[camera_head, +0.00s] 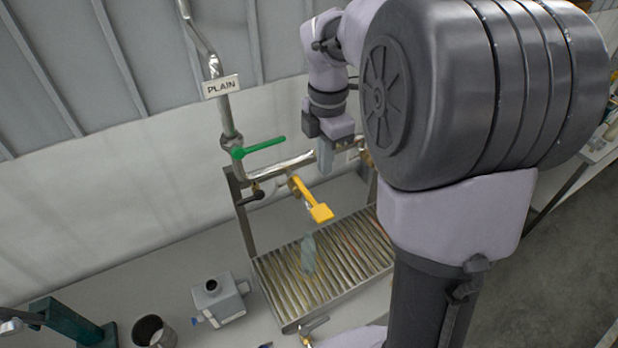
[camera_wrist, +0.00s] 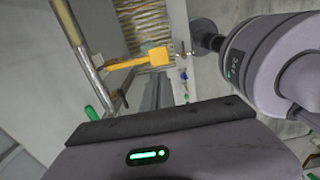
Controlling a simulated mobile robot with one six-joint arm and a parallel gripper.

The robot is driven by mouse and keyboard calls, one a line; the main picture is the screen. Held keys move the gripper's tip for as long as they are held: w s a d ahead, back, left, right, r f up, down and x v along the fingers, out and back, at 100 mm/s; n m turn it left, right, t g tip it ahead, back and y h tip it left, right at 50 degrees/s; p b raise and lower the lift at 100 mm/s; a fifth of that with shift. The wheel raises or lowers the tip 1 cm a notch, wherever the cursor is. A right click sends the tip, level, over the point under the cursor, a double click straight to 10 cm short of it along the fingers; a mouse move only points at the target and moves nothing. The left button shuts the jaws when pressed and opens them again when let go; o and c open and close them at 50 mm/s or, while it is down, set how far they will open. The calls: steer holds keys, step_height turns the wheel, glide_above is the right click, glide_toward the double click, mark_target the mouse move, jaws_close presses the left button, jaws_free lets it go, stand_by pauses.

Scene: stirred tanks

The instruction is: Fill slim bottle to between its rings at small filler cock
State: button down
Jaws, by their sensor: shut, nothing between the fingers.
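A slim, greenish see-through bottle (camera_head: 308,253) stands on a slatted rack (camera_head: 279,298) in the head view. Its rings and any liquid level are too small to tell. A cock with a yellow handle (camera_head: 320,212) sits on the rail just above the bottle; the yellow handle also shows in the wrist view (camera_wrist: 158,55). I cannot tell if it is the small filler cock. My gripper (camera_head: 325,168) points down, shut and empty, above the back of the rack, higher than the bottle and apart from it.
A pipe with a PLAIN sign (camera_head: 221,86) carries a green lever (camera_head: 262,146). A black-handled cock (camera_head: 254,194) is on the rail's left.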

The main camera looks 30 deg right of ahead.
mark_target(323, 214)
steer(key=shift+f, duration=0.1)
step_height(323, 214, down, 14)
stand_by(0.5)
steer(key=f+b, duration=0.1)
steer(key=b, duration=0.2)
steer(key=f+t+b, duration=0.1)
steer(key=f+b, duration=0.1)
steer(key=b, duration=0.1)
steer(key=shift+s+f+t, duration=0.15)
steer(key=shift+s+t, duration=0.05)
steer(key=shift+t, duration=0.1)
steer(key=b, duration=0.3)
steer(key=shift+s+f+t, duration=0.2)
steer(key=shift+f+t, duration=0.2)
steer(key=shift+w+r+p, duration=0.1)
steer(key=shift+r+p, duration=0.3)
steer(key=shift+p, duration=0.05)
stand_by(4.7)
